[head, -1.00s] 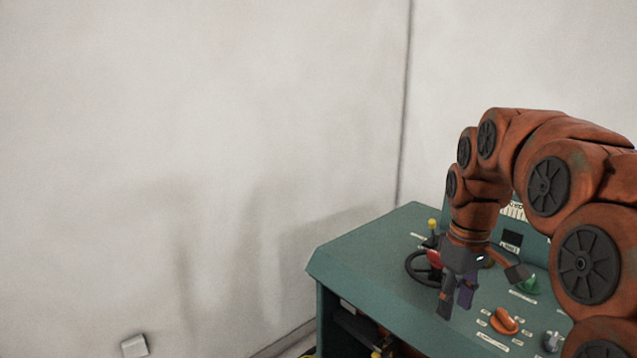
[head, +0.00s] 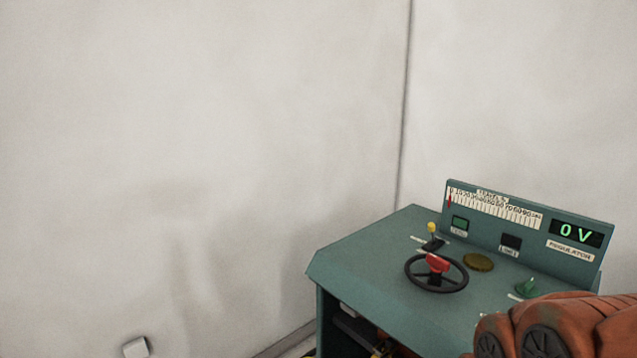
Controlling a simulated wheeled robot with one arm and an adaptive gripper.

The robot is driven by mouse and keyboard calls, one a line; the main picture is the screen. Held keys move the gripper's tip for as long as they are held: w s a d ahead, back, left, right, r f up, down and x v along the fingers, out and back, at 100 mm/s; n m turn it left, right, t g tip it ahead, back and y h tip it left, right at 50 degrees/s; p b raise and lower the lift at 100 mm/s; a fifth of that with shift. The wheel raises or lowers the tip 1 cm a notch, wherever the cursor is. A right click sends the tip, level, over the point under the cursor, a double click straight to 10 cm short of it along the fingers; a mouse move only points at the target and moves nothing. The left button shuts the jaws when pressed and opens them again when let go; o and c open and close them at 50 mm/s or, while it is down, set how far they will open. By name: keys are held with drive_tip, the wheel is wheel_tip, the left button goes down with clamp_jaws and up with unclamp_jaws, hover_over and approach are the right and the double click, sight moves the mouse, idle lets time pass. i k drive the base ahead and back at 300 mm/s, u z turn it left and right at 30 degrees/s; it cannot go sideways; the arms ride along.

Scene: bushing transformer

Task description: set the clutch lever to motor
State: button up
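The clutch lever (head: 432,230) with a yellow knob stands at the back of the green console top (head: 365,250), behind the handwheel. It looks roughly upright. Its labels are too small to read, so I cannot tell its setting. The black handwheel (head: 411,273) has a red part at its middle and sits in front of the lever. My gripper is out of view; only orange links of my arm show at the bottom right, apart from the lever.
A back panel (head: 590,265) carries a scale, two small windows and a green display (head: 575,233) reading 0 V. A round brass disc (head: 478,262) and a green knob (head: 527,288) lie right of the wheel. My arm covers the front right of the console.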

sight(431, 226)
drive_tip(key=u, duration=0.4)
drive_tip(key=i, duration=0.6)
drive_tip(key=u, duration=0.45)
